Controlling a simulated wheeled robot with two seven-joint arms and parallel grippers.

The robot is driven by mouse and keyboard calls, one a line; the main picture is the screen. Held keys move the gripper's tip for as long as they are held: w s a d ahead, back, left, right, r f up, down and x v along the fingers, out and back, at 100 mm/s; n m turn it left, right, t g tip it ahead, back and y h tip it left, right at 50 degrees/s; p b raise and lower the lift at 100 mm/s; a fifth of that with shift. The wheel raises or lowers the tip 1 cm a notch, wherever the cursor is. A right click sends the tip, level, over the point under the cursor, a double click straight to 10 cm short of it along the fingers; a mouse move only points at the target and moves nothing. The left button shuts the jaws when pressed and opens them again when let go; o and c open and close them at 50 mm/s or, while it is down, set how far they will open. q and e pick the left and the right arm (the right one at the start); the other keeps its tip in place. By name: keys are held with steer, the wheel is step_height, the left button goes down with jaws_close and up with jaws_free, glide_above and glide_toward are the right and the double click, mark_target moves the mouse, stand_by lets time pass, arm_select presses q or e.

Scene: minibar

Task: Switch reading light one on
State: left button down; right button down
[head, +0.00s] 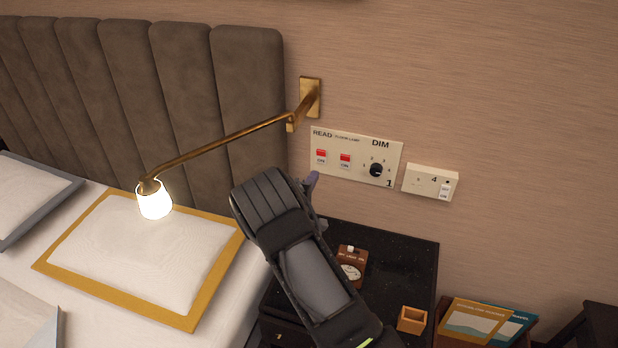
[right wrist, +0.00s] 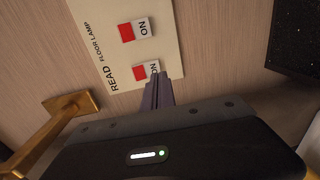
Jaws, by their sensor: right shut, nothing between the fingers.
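The switch panel (head: 340,171) on the wall is marked READ, FLOOR LAMP and DIM, with a 1 in its corner. Its READ switch (head: 321,157) is a red and white rocker marked ON. It shows beside the fingers in the right wrist view (right wrist: 140,71). The reading lamp (head: 154,201) on a brass wall arm glows brightly over the bed. My right gripper (head: 312,179) is shut and empty. In the right wrist view its fingertips (right wrist: 156,80) overlap the ON half of the READ switch; I cannot tell whether they touch. My left gripper is not in view.
The floor lamp switch (head: 345,160) and dim knob (head: 376,170) sit right of the READ switch. A smaller panel (head: 431,182) marked 4 is further right. Below, the black nightstand (head: 395,260) holds a brown clock (head: 351,265) and a small orange box (head: 412,319).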

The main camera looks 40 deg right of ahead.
steer(key=f+b+v, duration=0.1)
steer(key=f+v, duration=0.1)
steer(key=v, duration=0.6)
steer(key=shift+s+a, duration=0.25)
steer(key=shift+a, duration=0.05)
